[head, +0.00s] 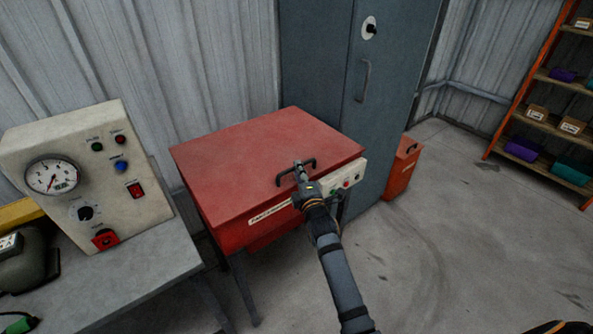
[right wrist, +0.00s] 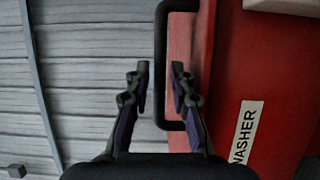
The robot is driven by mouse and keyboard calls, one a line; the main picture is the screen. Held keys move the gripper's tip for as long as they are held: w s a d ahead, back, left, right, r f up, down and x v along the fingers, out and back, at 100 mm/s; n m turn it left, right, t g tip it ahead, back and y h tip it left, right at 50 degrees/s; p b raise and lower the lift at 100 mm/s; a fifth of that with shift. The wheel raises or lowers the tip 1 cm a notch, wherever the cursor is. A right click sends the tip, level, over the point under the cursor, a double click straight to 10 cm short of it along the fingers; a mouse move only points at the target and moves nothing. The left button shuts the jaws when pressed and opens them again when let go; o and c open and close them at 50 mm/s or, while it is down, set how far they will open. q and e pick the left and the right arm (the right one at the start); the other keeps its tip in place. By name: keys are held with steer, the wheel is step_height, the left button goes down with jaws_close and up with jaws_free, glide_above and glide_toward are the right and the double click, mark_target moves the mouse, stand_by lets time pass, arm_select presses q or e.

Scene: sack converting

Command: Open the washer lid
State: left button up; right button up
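The red washer (head: 225,230) stands on legs with its flat red lid (head: 255,150) down. A black bar handle (head: 312,162) sits near the lid's front edge. My right gripper (head: 298,172) is at this handle. In the right wrist view the handle (right wrist: 161,50) runs between the two fingertips of the right gripper (right wrist: 160,85), with a narrow gap on each side, so the fingers are open around the bar. A label reading WASHER (right wrist: 246,132) shows on the red front. My left gripper is not in view.
A grey table (head: 150,270) with a gauge box (head: 110,185) stands left of the washer. A grey cabinet (head: 335,85) is behind it. A red bin (head: 403,168) and an orange shelf rack (head: 510,110) are to the right. The floor (head: 440,240) at right is clear.

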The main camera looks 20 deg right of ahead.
steer(key=shift+w, duration=1.25)
steer(key=shift+c, duration=0.3)
jaws_close()
